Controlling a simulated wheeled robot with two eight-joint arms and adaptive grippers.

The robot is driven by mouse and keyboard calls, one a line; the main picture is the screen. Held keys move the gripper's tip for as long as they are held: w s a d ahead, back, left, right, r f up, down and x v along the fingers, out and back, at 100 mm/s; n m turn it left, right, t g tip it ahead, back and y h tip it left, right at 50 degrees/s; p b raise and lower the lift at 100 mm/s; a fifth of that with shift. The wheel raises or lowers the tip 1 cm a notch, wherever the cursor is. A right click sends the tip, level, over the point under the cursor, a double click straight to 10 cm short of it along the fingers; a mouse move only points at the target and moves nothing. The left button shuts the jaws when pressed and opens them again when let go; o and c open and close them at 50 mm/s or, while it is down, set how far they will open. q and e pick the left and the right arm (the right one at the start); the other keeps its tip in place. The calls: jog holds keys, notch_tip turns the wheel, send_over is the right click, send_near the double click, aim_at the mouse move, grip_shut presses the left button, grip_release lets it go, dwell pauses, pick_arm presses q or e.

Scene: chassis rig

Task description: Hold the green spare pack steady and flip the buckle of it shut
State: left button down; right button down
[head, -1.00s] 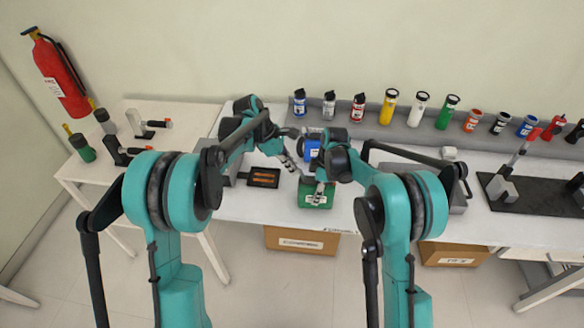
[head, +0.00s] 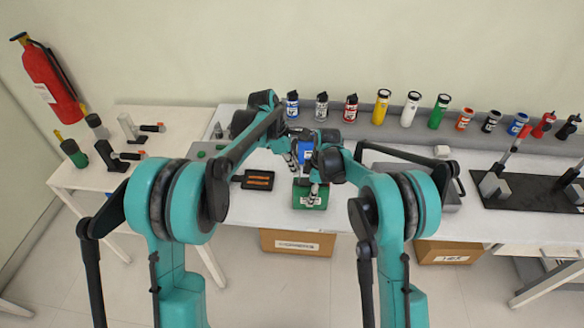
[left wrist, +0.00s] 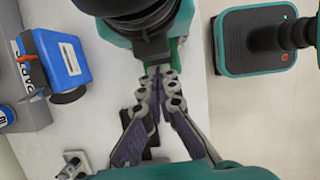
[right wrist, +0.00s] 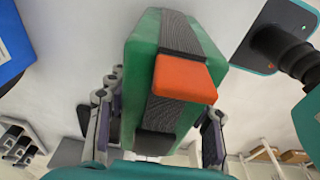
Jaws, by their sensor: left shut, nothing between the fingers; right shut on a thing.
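The green spare pack (head: 302,201) sits at the bench's front edge, below my right gripper (head: 316,190). In the right wrist view the pack (right wrist: 145,45) fills the middle, with a dark ribbed strap over it and an orange buckle (right wrist: 185,78) on the strap. I cannot tell whether the buckle lies fully flat. My right gripper (right wrist: 160,122) has a finger on each side of the pack and is shut on it. My left gripper (head: 294,164) is shut and empty, behind the pack and slightly left. Its fingertips (left wrist: 158,75) meet in the left wrist view, near my right arm.
A blue box (head: 306,151) stands behind the pack, close to both grippers; it also shows in the left wrist view (left wrist: 65,58). A dark tray (head: 258,180) with orange items lies left. Several bottles line the back ledge. A black fixture board (head: 530,195) is far right.

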pick_arm(q)
jog(key=shift+d, duration=0.1)
dwell(0.6)
jog(key=shift+r, duration=0.8)
jog(key=a+v, duration=0.1)
jog(key=v, duration=1)
jog(key=shift+a, duration=0.3)
jog(key=a+f+h, duration=0.3)
jog(key=a+f, duration=0.1)
jog(key=a, duration=0.2)
jog(key=shift+s+h, duration=0.25)
jog(key=shift+h, duration=0.15)
jog(key=shift+f, duration=0.2)
